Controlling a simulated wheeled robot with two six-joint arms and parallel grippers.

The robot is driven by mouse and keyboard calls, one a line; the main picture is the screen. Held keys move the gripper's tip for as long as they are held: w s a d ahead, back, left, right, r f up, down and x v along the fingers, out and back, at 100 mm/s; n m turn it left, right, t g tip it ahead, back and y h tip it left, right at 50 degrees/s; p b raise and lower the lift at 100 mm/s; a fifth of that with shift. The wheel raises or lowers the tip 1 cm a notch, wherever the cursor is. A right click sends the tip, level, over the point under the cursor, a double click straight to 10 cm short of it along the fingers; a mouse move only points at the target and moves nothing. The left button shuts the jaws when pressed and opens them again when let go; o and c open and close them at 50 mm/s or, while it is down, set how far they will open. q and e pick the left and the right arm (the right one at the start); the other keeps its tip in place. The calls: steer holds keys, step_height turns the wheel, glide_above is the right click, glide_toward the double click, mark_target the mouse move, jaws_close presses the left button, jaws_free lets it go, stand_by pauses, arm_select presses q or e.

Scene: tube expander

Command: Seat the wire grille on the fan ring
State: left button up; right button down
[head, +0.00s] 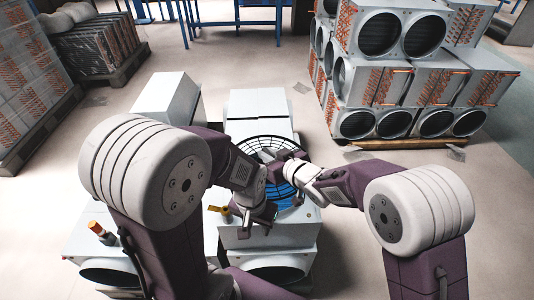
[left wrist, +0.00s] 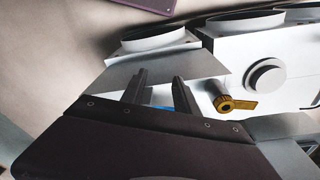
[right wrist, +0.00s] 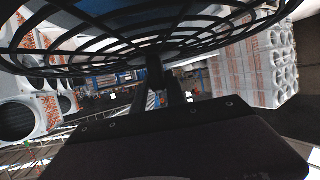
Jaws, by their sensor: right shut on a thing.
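The black wire grille (head: 257,143) is round and shows above the middle white unit in the head view. It also spans the top of the right wrist view (right wrist: 70,42). My right gripper (head: 284,158) is shut on the grille; its fingers (right wrist: 162,78) reach up to the wires. Blue fan parts (head: 287,192) show below and through the grille. The fan ring is mostly hidden by the grille and my arms, so I cannot tell whether they touch. My left gripper (head: 258,222) is lower, over the unit's near part. Its fingers (left wrist: 160,88) are apart and empty.
A yellow-handled valve (head: 225,212) stands beside my left gripper; it also shows in the left wrist view (left wrist: 228,103). A red-capped fitting (head: 97,228) is at left. Stacked fan units (head: 400,85) stand at back right. Pallets of coils (head: 95,45) stand at back left.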

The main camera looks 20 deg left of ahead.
steer(key=shift+f+b, duration=1.25)
steer(key=shift+f, duration=0.65)
steer(key=shift+f+b, duration=1)
steer(key=shift+f, duration=0.5)
stand_by(1.8)
steer(key=shift+r, duration=0.1)
stand_by(0.4)
steer(key=c, duration=1.3)
jaws_free()
